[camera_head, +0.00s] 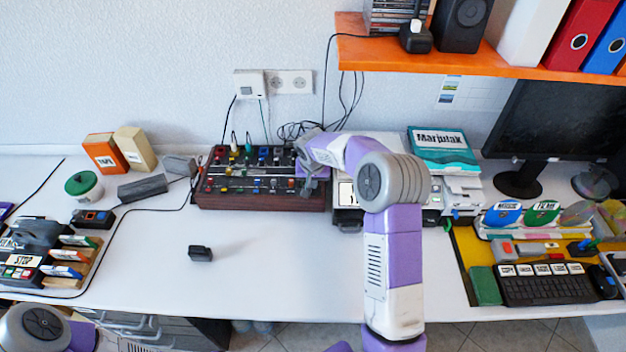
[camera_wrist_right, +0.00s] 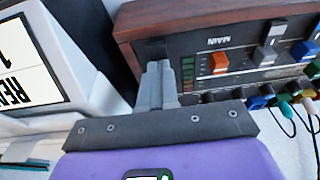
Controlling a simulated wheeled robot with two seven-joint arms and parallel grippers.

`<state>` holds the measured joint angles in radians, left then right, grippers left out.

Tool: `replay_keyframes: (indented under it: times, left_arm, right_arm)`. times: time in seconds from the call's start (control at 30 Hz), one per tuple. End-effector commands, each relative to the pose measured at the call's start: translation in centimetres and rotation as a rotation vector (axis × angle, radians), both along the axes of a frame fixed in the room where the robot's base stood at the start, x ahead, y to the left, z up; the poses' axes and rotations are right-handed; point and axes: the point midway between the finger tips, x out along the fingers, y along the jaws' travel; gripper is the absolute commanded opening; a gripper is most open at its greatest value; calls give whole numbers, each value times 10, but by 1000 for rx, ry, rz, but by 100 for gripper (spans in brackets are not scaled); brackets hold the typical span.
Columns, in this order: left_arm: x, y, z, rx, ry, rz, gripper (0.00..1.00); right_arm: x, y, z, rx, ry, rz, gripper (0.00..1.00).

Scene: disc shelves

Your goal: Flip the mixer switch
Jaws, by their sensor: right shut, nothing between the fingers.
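The mixer (camera_head: 262,200) is a dark panel in a reddish-brown wooden case, with rows of coloured knobs, standing on the white desk against the wall. Its corner fills the upper right of the right wrist view, with an upside-down "MAIN" label, an orange control (camera_wrist_right: 219,64), a grey control (camera_wrist_right: 264,55) and green level lights. I cannot tell which control is the switch. My right gripper (camera_head: 307,186) is at the mixer's right end. In the right wrist view its fingers (camera_wrist_right: 157,84) are shut and empty, close to the panel's edge; contact is unclear. My left gripper is out of view.
A white device with a labelled screen (camera_wrist_right: 30,65) stands close beside the mixer. Cables run behind and left of the mixer. A small black object (camera_head: 200,253) lies on the otherwise clear desk front. An orange shelf (camera_head: 470,66) overhangs the back right.

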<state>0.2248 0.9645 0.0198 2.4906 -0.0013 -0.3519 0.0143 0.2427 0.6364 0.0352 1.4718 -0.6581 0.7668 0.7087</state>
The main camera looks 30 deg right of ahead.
Motion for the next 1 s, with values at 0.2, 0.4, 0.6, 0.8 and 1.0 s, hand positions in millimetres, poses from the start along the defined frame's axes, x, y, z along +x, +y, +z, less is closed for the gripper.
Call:
replay_keyframes:
  times: [0.2,0.4,0.6,0.8,1.0]
  left_arm:
    - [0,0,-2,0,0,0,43]
    - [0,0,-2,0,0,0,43]
    - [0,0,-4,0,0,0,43]
    - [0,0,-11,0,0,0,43]
    - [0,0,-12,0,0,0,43]
  right_arm:
    - [1,0,-4,1,1,-1,0]
    - [1,-1,-5,2,2,-1,0]
    - [-3,1,-6,2,6,1,0]
    - [-11,7,-6,2,7,3,0]
    - [-14,9,-5,3,7,1,0]
